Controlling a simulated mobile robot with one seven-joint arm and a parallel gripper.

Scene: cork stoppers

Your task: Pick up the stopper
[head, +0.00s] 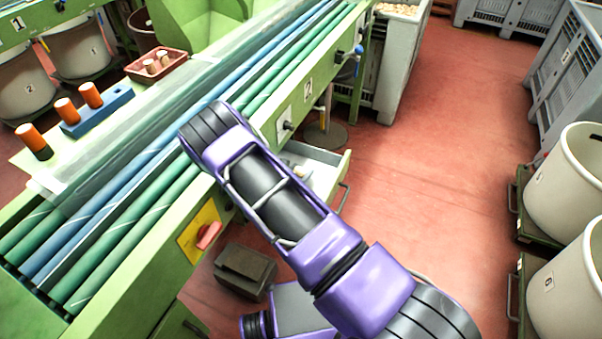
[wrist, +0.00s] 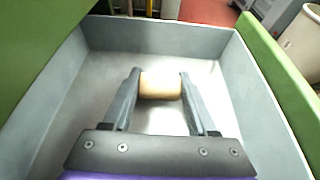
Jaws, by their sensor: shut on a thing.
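A pale tan cork stopper (wrist: 160,86) lies sideways between the two fingers of my gripper (wrist: 159,84) in the wrist view. The fingers are shut on it, one at each end. The gripper is inside a grey open drawer (wrist: 70,92), with the drawer's floor below the stopper. I cannot tell whether the stopper touches the floor.
The drawer's walls rise on all sides of the gripper. A green machine with green and blue rollers (head: 130,190) stands at the left. A red tray (head: 178,58) with corks and a blue block (head: 97,118) sit on it. Red floor (head: 430,150) is free at right.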

